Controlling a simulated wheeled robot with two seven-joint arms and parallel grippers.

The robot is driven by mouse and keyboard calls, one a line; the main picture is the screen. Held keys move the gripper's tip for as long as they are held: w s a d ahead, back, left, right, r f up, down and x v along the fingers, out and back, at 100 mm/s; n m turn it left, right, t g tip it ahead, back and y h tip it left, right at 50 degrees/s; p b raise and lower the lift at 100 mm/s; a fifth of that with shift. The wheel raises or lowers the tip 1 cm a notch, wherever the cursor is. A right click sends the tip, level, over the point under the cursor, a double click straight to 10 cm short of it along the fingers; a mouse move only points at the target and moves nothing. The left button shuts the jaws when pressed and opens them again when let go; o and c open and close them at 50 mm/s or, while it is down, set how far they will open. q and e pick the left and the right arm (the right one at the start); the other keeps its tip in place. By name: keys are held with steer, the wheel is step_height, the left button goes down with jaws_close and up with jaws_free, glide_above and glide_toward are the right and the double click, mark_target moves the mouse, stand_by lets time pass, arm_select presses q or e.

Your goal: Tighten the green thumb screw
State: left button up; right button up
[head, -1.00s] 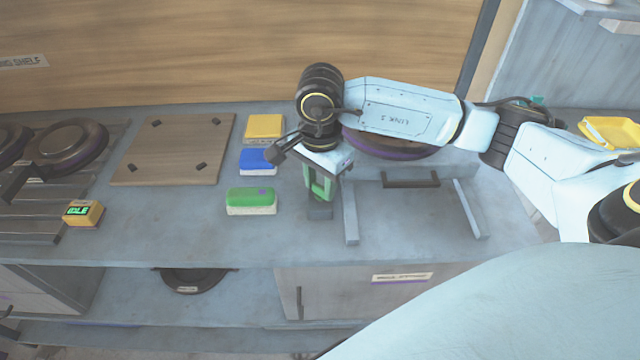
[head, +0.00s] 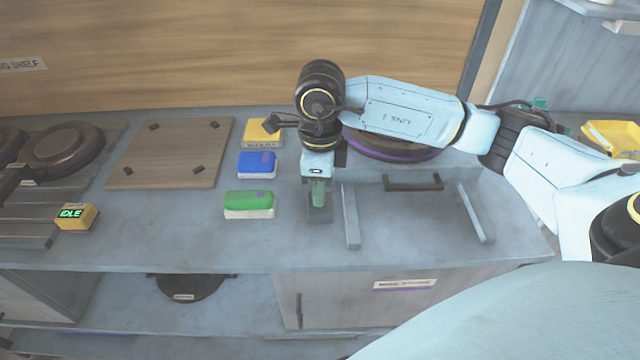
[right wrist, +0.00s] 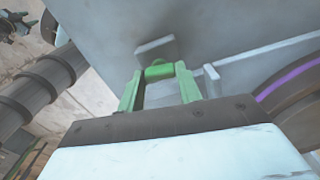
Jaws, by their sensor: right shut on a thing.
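The fingers hide most of the screw in the head view. A small grey block (head: 319,214) sits on the worktop right under the fingertips. My left gripper is not in view.
Left of the gripper lie a green-topped block (head: 248,204), a blue block (head: 257,164) and a yellow block (head: 262,131). A grey rail (head: 350,215) stands close to the right. A dark round plate with a purple edge (head: 390,152) lies behind. The worktop in front is clear.

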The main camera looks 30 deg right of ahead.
steer(key=m, duration=0.6)
steer(key=shift+m, duration=0.3)
steer(key=m, duration=0.5)
steer(key=shift+p, duration=0.3)
steer(key=m, duration=0.4)
steer(key=shift+p, duration=0.4)
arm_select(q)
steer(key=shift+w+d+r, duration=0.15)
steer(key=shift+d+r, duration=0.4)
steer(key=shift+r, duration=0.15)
arm_select(e)
steer(key=shift+m, duration=0.3)
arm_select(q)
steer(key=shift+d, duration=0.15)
arm_select(e)
steer(key=shift+m, duration=0.3)
steer(key=o, duration=1)
